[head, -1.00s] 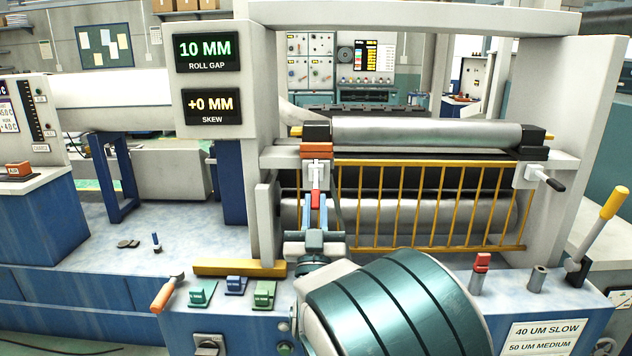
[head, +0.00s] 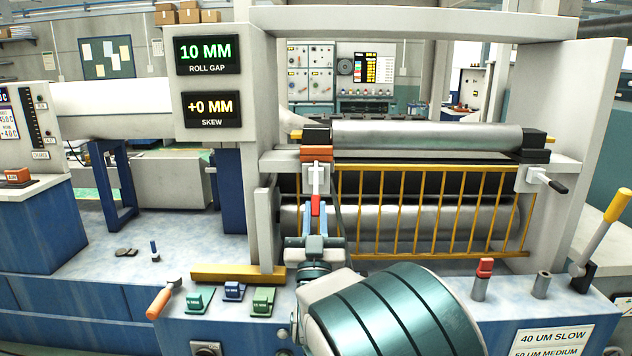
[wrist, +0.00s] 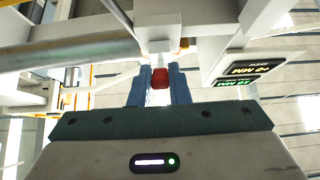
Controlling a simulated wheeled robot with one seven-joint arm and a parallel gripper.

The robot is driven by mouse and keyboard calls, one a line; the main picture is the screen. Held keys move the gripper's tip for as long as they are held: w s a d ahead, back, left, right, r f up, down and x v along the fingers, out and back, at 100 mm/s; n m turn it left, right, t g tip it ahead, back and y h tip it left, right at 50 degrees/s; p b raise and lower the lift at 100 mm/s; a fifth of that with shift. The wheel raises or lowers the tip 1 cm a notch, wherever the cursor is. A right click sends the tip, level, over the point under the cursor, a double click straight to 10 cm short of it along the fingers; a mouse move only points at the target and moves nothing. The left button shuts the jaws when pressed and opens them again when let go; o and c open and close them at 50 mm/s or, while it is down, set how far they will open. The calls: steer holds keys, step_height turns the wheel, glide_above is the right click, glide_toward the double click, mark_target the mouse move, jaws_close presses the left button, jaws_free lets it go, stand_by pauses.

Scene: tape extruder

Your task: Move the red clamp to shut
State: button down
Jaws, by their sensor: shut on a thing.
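The red clamp is a lever with a white arm and a red grip (head: 316,206), hanging down at the left end of the rollers, below an orange block. My gripper (head: 316,222) reaches up to it from below and is shut on the red grip. In the wrist view the red grip (wrist: 160,79) sits between the two blue fingers (wrist: 159,88), with the clamp's white part just beyond. The grip's sides are partly hidden by the fingers.
A yellow barred guard (head: 430,210) stands right of the clamp, close to my gripper. A black-handled clamp (head: 556,186) is at the right end. A yellow-topped lever (head: 604,230), a red-capped post (head: 484,268) and an orange-handled tool (head: 160,302) are on the bench.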

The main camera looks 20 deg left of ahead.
steer(key=shift+w+a+f+b, duration=0.25)
steer(key=shift+w+f+b, duration=0.45)
steer(key=shift+w+b, duration=0.2)
steer(key=shift+w, duration=0.1)
steer(key=shift+w+a+f+b, duration=0.1)
steer(key=shift+w+f+b, duration=0.15)
steer(key=shift+w+b, duration=0.15)
steer(key=c, duration=1.3)
jaws_free()
steer(key=shift+w, duration=0.25)
steer(key=shift+s+r, duration=0.1)
